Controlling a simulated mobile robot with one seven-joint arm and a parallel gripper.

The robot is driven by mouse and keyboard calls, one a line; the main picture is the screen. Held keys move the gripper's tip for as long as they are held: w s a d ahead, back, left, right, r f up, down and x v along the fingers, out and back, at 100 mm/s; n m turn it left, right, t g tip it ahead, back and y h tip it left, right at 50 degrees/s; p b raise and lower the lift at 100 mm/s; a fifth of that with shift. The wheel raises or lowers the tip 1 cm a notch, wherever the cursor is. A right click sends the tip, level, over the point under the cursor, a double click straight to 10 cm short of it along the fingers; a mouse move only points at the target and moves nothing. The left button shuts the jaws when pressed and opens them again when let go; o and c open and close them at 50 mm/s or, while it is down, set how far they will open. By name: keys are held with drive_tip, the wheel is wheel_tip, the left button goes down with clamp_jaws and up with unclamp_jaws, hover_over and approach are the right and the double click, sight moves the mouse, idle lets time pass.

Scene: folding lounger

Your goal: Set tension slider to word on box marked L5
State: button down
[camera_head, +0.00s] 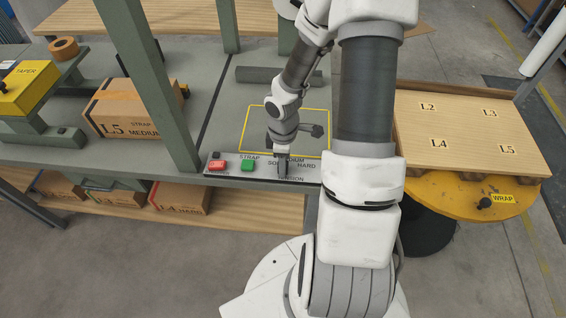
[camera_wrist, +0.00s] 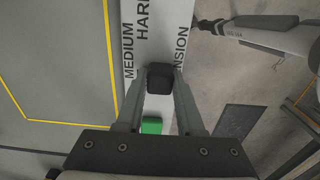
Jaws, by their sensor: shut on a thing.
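The tension slider's black knob (camera_wrist: 160,78) sits between my gripper's (camera_wrist: 161,84) two fingers, which are shut on it. In the head view my gripper (camera_head: 282,158) points down at the control panel (camera_head: 228,172) and largely hides the knob. The words SOFT, MEDIUM and HARD run along the panel. In the wrist view the knob lies level with the start of MEDIUM, short of HARD; the exact stop is hard to tell. The cardboard box marked L5 (camera_head: 128,108) stands on the bench at the left and reads STRAP MEDIUM.
The panel has a red button (camera_head: 217,164) and a green button (camera_head: 248,165) left of the slider. A green post (camera_head: 150,80) stands between box and panel. More boxes (camera_head: 180,197) lie on the lower shelf. A wooden pallet board (camera_head: 470,125) is at the right.

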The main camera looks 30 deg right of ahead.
sight(291, 172)
drive_tip(key=shift+s+d+p, duration=0.45)
drive_tip(key=shift+s+d, duration=0.15)
drive_tip(key=shift+d, duration=0.35)
drive_tip(key=c, duration=0.5)
unclamp_jaws()
drive_tip(key=shift+r, duration=0.1)
wheel_tip(291, 172, up, 17)
drive_tip(key=p, duration=0.5)
drive_tip(key=shift+r, duration=0.15)
